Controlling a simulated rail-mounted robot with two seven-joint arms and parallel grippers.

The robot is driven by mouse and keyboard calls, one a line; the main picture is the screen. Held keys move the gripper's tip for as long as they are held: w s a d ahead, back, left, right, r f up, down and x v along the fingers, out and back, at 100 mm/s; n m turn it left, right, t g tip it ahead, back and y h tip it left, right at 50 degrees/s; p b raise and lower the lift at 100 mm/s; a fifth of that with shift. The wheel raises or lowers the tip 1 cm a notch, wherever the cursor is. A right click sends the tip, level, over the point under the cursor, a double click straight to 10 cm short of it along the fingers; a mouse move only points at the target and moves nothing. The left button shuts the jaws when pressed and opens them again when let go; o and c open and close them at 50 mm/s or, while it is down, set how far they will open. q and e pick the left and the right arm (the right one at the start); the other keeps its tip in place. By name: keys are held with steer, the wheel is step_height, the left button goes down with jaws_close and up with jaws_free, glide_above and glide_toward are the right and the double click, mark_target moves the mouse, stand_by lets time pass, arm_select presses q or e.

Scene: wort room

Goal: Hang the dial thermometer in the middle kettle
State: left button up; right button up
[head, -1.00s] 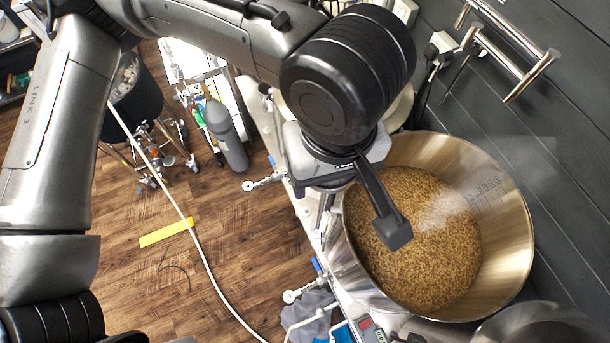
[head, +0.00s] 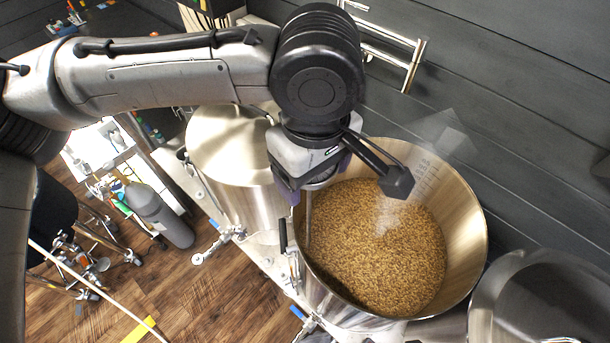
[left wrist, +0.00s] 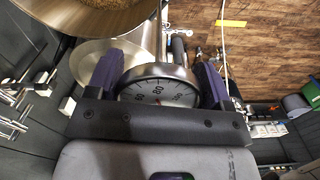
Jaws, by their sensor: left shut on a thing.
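The middle kettle (head: 466,232) is a wide steel pot full of brown grain mash (head: 385,250), with faint steam above it. My left gripper (head: 314,186) is over its back-left rim, fingers pointing down. It is shut on the dial thermometer (left wrist: 158,91), whose round white face with black numbers sits between the two purple fingers in the left wrist view. In the head view the gripper hides the dial. A thin stem (head: 308,215) shows below it near the kettle's inner left wall; I cannot tell whether it touches the rim. My right gripper is not in view.
A dark plank wall (head: 530,130) with a steel rail (head: 390,45) runs behind. A grey gas cylinder (head: 160,215) stands on the left.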

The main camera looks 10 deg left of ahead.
mark_target(310, 225)
arm_select(q)
step_height(310, 225, down, 17)
steer(key=b, duration=0.4)
steer(key=shift+f, duration=0.2)
steer(key=shift+f+b, duration=0.4)
steer(key=shift+f, duration=1.05)
steer(key=shift+f+p, duration=0.25)
steer(key=shift+p, duration=0.1)
stand_by(0.5)
steer(key=shift+f+p, duration=0.15)
steer(key=shift+p, duration=0.4)
steer(key=shift+f, duration=0.15)
